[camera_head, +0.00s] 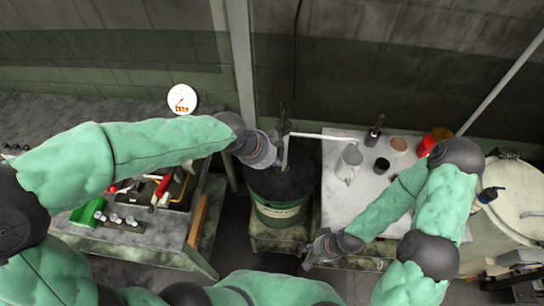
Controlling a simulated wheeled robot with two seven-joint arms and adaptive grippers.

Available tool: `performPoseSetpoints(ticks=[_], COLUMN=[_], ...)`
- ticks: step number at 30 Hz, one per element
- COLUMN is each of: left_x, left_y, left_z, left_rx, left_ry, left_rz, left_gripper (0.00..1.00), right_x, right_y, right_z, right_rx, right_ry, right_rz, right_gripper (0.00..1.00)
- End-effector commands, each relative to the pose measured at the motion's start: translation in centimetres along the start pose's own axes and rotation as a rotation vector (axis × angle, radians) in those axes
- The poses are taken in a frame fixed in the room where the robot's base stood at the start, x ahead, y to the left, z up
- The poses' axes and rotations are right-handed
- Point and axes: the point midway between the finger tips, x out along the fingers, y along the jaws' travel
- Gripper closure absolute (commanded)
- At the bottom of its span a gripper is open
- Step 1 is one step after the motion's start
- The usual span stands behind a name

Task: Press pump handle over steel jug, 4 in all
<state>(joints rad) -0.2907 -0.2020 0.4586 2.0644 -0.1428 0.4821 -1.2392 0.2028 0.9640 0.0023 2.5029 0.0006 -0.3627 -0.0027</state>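The pump stands on a dark green drum (279,211). Its pale spout (322,137) reaches right, its end near and above the steel jug (348,163), which stands upright on a light-topped table. My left gripper (284,135) is at the top of the pump, beside or around the dark pump handle (284,117). The gripper and wrist hide much of the handle, so I cannot tell whether the fingers are closed on it. My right gripper (306,257) is low, in front of the table and right of the drum, with its fingers apart and nothing between them.
The light table (335,205) also holds a dark cup (382,165), a tan-topped container (399,145), a dark-handled tool (375,131) and a red container (427,145). A workbench with tools and a green box (88,212) is at left. A large round vessel (515,200) is at right.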

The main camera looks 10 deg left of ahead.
Motion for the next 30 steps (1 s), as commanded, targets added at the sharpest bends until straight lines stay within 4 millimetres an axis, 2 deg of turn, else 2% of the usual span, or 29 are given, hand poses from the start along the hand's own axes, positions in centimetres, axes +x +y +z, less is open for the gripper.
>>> performPoseSetpoints(ticks=[1, 9, 15, 21, 30], left_x=[-1.1, -6.6, -9.5, -10.6, -10.7], left_y=[-0.6, -0.2, -0.1, 0.0, 0.0], left_z=[-0.7, -0.4, -0.4, -0.4, -0.4], left_rx=[0.003, 0.0, 0.0, 0.0, 0.0], left_ry=[0.0, 0.001, 0.002, 0.002, 0.002], left_rz=[0.0, -0.007, -0.008, -0.008, -0.009], left_gripper=[1.0, 1.0, 1.0, 1.0, 1.0], right_x=[-1.1, -1.2, -1.5, -1.6, -1.6], right_y=[-0.4, -0.4, -0.5, -0.6, -0.6], right_z=[0.1, 0.0, 0.1, 0.1, 0.1], right_rx=[0.0, 0.0, 0.0, 0.0, 0.0], right_ry=[-0.001, 0.0, 0.0, 0.0, 0.0], right_rz=[0.0, 0.0, 0.0, 0.0, 0.0], right_gripper=[0.61, 0.61, 0.61, 0.61, 0.61])
